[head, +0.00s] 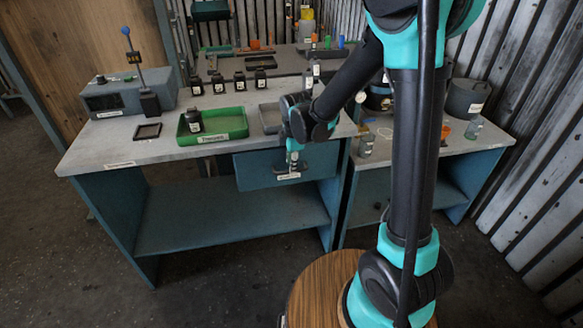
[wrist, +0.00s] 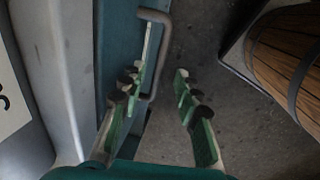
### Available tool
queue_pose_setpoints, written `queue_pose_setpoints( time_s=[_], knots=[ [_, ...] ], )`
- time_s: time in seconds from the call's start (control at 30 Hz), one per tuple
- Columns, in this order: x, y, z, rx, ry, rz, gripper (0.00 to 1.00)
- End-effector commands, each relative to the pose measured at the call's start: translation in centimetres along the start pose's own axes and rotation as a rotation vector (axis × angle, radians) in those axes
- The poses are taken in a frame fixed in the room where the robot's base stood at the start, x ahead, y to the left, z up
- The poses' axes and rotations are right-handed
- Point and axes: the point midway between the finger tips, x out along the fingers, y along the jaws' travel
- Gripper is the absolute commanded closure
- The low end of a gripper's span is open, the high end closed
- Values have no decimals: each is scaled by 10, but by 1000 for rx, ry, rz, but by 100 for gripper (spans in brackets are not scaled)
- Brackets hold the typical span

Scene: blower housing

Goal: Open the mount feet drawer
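The mount feet drawer (head: 258,170) is a teal drawer front under the grey bench top, with a small pale label low on it. It looks shut or nearly so. Its grey bar handle (wrist: 165,40) shows in the wrist view beside the teal drawer front (wrist: 118,50). My gripper (head: 292,164) is in front of the drawer and hides part of it. In the wrist view my gripper (wrist: 160,85) is open, with green finger pads. The left finger appears to lie within the handle loop, and the right finger is outside it, apart from the bar.
The bench top (head: 160,152) overhangs the drawer; its edge runs close beside my gripper. A lower shelf (head: 230,217) is bare. Open floor lies in front.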

Motion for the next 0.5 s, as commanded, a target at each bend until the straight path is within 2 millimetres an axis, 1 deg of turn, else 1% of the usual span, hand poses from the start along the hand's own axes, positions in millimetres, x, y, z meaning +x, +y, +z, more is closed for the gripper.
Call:
queue_pose_setpoints(
  time_s=[0.03, 0.2, 0.33, 0.5],
  knots=[
    [6, 1, 0, 0, 0, 0, 68],
    [20, 0, 0, 0, 0, 0, 68],
    [25, 0, 0, 0, 0, 0, 68],
    [26, 0, 0, 0, 0, 0, 68]
  ],
)
